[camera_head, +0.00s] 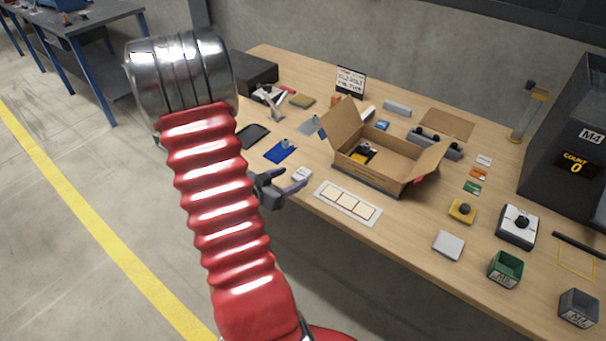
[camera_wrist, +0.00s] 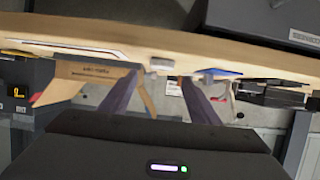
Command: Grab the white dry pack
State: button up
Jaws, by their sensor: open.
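A small white pack (camera_head: 302,174), which looks like the dry pack, lies at the table's front edge, left of the white strip with framed squares. In the wrist view the pack (camera_wrist: 160,63) shows ahead of my fingers, roughly midway between them. My gripper (camera_head: 290,180) is open and empty at the table's front edge, right beside the pack. In the wrist view my gripper (camera_wrist: 158,80) has its two fingers well apart. I cannot tell whether a finger touches the pack.
An open cardboard box (camera_head: 370,180) stands behind the white strip (camera_head: 347,204). A blue card (camera_head: 280,152) lies left of the pack. A whitish square pad (camera_head: 448,245), a green bin (camera_head: 505,270) and a dark M4 machine (camera_head: 570,150) are to the right.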

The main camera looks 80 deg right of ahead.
aim_at(302, 174)
jog(key=shift+x, duration=2.6)
jog(key=shift+a+f, duration=0.1)
jog(key=shift+c, duration=0.4)
jog(key=c, duration=1.1)
